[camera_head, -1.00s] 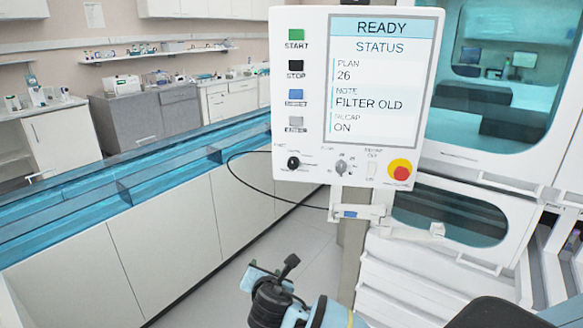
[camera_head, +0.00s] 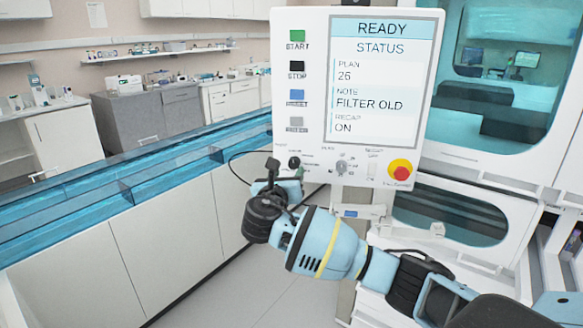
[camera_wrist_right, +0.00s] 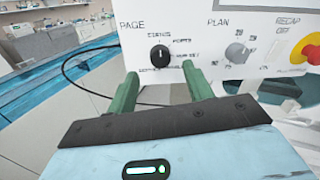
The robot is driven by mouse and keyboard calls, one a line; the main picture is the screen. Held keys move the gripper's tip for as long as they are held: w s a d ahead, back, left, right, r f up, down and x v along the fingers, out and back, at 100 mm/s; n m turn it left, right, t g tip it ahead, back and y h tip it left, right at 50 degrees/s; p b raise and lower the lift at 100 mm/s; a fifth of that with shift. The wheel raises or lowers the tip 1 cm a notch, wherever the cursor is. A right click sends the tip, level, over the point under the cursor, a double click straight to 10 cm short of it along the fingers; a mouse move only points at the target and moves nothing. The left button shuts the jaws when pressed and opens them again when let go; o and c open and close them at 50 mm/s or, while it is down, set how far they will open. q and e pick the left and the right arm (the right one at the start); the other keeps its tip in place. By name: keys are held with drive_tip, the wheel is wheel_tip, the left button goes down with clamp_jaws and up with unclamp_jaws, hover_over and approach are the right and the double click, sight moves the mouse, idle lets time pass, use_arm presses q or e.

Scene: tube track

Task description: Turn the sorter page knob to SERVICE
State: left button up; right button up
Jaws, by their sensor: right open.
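The page knob (camera_wrist_right: 160,56) is a small black round knob under the word PAGE at the panel's lower left in the wrist view. Its white mark points roughly up; the small labels around it are too blurred to read surely. In the head view the knob (camera_head: 294,162) shows just above my right gripper (camera_head: 282,176). In the wrist view my right gripper (camera_wrist_right: 160,78) is open, its two green fingers apart and pointing at the panel below the knob, with nothing between them. I cannot tell contact. The screen (camera_head: 381,82) reads READY, STATUS. My left gripper is not in view.
A grey PLAN knob (camera_wrist_right: 237,53) and a red-and-yellow stop button (camera_head: 400,171) sit right of the page knob. Several coloured buttons line the panel's left side. A black cable (camera_wrist_right: 72,72) loops left of the panel. A blue-topped track (camera_head: 150,180) runs along the left.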

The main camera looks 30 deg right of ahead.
sight(293, 165)
drive_tip(key=shift+x, duration=2.55)
drive_tip(key=c, duration=1)
